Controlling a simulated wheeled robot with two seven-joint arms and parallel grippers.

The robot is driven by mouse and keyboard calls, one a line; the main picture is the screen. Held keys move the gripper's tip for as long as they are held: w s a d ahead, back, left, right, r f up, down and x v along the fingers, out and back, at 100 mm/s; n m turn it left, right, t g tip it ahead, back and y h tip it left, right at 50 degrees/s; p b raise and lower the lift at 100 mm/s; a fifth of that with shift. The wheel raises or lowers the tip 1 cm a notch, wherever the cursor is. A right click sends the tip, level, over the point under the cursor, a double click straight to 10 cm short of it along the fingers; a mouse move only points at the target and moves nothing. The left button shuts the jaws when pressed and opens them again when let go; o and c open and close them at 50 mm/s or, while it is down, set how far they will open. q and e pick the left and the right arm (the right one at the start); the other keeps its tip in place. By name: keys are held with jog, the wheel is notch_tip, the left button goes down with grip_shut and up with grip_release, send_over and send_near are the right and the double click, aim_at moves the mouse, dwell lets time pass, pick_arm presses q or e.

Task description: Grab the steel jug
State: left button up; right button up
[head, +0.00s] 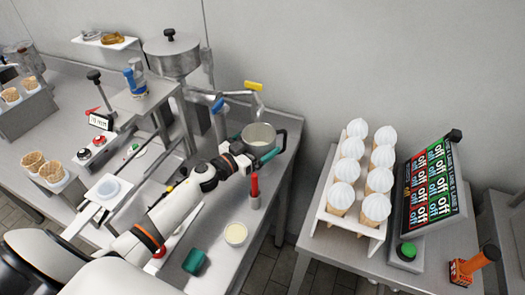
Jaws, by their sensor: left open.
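The steel jug (260,133) stands at the right end of the steel counter, below a tap with a yellow lever. It is upright, with its open mouth showing and a dark handle on its right side. My left gripper (256,157) is open, close to the near side of the jug and partly in front of its lower body. Whether the fingers touch the jug cannot be told. My right gripper is not in view.
A red-handled tool (254,187) stands upright just in front of my gripper. A small cup (236,233) and a green block (194,261) lie nearer. A rack of white-topped cones (352,229) stands on a separate table at right, beside a sign (431,188).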

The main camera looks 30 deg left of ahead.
pick_arm(q)
jog(key=shift+s, duration=0.1)
jog(key=c, duration=1.4)
jog(key=shift+r, duration=0.2)
jog(key=shift+c, duration=0.2)
jog(key=shift+r, duration=0.1)
